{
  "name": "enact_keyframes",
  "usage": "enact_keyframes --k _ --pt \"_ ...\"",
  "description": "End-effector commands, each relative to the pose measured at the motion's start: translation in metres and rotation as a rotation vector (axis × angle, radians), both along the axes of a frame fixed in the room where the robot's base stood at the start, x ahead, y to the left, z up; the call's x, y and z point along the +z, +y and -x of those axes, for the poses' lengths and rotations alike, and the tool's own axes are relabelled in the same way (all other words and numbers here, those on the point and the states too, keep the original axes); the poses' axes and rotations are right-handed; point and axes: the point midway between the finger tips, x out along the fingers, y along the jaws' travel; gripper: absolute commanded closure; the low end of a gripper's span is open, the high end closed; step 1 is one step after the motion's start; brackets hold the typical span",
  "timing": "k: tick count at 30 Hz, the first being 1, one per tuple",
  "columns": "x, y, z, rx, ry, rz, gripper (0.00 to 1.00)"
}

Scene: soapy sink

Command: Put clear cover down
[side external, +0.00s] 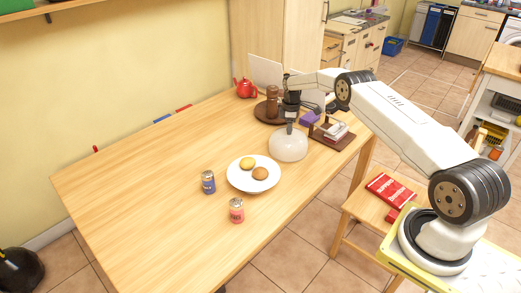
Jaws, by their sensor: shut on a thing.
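The clear cover (288,147) is a translucent whitish dome with a knob on top. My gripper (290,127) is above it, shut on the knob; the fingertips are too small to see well. The cover is upright, to the upper right of a white plate (237,184) that holds a yellow round item (247,162) and a brown bun (260,174). The cover is not over the food. I cannot tell whether its rim touches the table or hangs just above it.
A blue can (208,182) and a red can (236,210) stand near the plate. Behind the cover are a brown round tray (260,112) with a pepper mill, a red teapot (246,88) and a dark board (324,141) with items. The table's left half (130,190) is mostly clear.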

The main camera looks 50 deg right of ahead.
Motion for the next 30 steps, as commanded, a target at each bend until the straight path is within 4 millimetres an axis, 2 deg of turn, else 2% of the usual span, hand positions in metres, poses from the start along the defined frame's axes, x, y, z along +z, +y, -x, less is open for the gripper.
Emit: enact_keyframes --k 5,18,19,21,22,30 --pt "-0.011 0.0 0.0 0.0 -0.002 0.001 1.0" --pt "-0.015 0.0 0.0 0.0 -0.003 0.002 1.0" --pt "-0.015 0.0 0.0 0.0 -0.002 0.001 0.61" --pt "-0.015 0.0 0.0 0.0 -0.002 0.001 0.39" --pt "-0.015 0.0 0.0 0.0 -0.002 0.001 0.32" --pt "-0.015 0.0 0.0 0.0 -0.002 0.001 0.32"
